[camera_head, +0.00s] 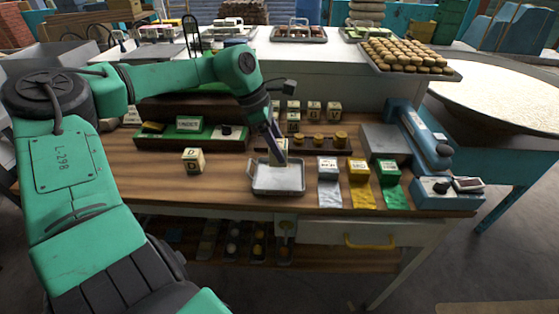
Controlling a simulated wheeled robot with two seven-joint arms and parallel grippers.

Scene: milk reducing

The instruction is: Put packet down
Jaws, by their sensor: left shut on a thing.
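My left gripper (279,158) points down over the small metal tray (290,187) on the wooden table. It is shut on a small pale packet (273,147), mostly hidden by the fingers. The packet's lower end is near the back of the tray; I cannot tell whether it touches it. To the right lie a white packet (329,193), a yellow packet (361,196) and a green packet (394,196), each with a labelled block at its back. My right gripper does not show.
A lettered cube (193,160) stands left of the tray. A green-edged box (187,137) and several lettered cubes stand behind. A blue-grey device (425,135) stands at the right. The wooden surface (230,176) between cube and tray is bare.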

